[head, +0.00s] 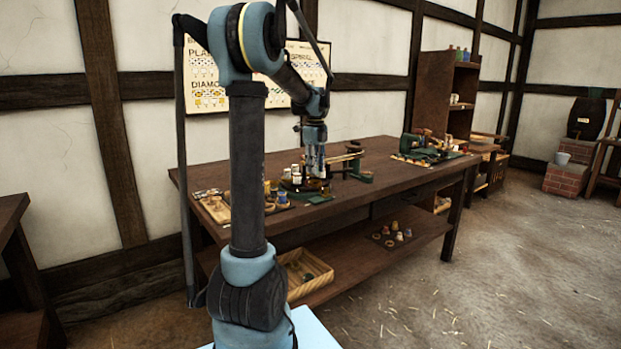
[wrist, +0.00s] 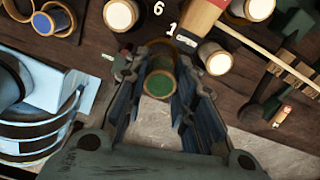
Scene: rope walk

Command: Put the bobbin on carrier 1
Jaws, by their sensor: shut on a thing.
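My gripper (wrist: 163,62) is shut on a bobbin (wrist: 159,84), which shows a green round end and a tan rim between the fingers. In the head view my gripper (head: 316,166) is over the green-based braiding machine (head: 312,197) on the bench. In the wrist view a white "1" mark (wrist: 173,29) lies just beyond the held bobbin, with a "6" mark to its left. Carrier 1 itself is not clearly visible; the bobbin and fingers may cover it. I cannot tell whether the bobbin touches the machine.
White-topped bobbins (wrist: 215,58) and (wrist: 121,14) stand close on both sides of the gripper. A wooden rod (wrist: 262,47) crosses at the upper right. Another green machine (head: 425,150) stands farther along the bench (head: 390,185). A wooden crate (head: 305,280) is on the lower shelf.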

